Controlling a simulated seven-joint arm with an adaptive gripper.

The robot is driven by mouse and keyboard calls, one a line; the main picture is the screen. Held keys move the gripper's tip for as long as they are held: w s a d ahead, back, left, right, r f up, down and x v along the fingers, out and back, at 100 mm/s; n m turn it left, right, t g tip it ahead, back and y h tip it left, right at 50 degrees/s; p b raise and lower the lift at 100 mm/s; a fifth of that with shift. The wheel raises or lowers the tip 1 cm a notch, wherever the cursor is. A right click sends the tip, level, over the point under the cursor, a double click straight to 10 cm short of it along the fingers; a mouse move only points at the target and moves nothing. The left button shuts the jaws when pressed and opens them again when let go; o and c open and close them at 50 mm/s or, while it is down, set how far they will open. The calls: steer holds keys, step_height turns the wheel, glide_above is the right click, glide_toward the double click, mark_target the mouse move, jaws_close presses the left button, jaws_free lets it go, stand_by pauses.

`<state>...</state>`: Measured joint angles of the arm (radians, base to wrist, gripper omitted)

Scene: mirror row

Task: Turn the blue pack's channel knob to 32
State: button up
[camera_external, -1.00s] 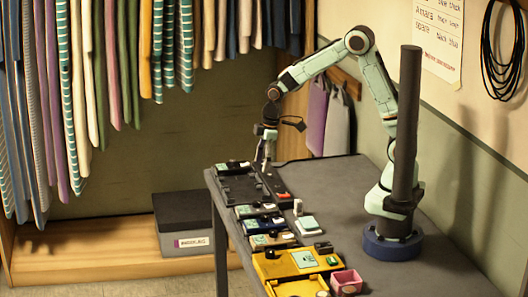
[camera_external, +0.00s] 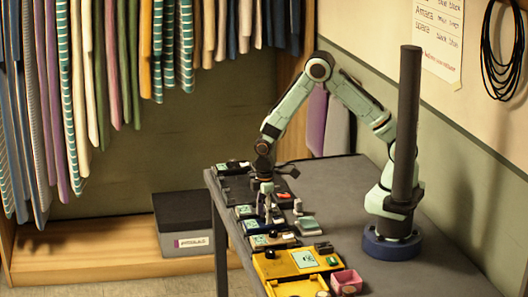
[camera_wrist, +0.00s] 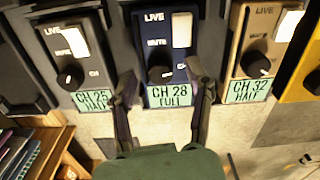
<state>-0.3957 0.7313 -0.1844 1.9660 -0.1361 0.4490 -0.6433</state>
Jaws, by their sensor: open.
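The blue pack (camera_wrist: 178,62) is in the middle of the wrist view, with a white switch labelled LIVE, a dark channel knob (camera_wrist: 160,75) and a green label (camera_wrist: 169,95) reading CH 28 FULL. In the external view the blue pack (camera_external: 245,211) lies in the row near the table's left edge, partly behind my gripper. My gripper (camera_wrist: 163,88) is open and empty. Its two fingers are on either side of the blue pack's lower part in the wrist view, apart from the knob. In the external view my gripper (camera_external: 267,220) is over the row of packs.
A black pack (camera_wrist: 62,55) labelled CH 25 HALF is to the left and a tan pack (camera_wrist: 255,50) labelled CH 32 HALF to the right. A yellow case (camera_external: 275,268) and pink box (camera_external: 346,281) are nearer the camera. The table is clear around my base.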

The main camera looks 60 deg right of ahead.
jaws_close()
steer(key=shift+m, duration=0.4)
steer(key=m, duration=0.5)
steer(key=shift+m, duration=0.4)
steer(key=shift+s, duration=0.1)
jaws_free()
steer(key=shift+r, duration=0.1)
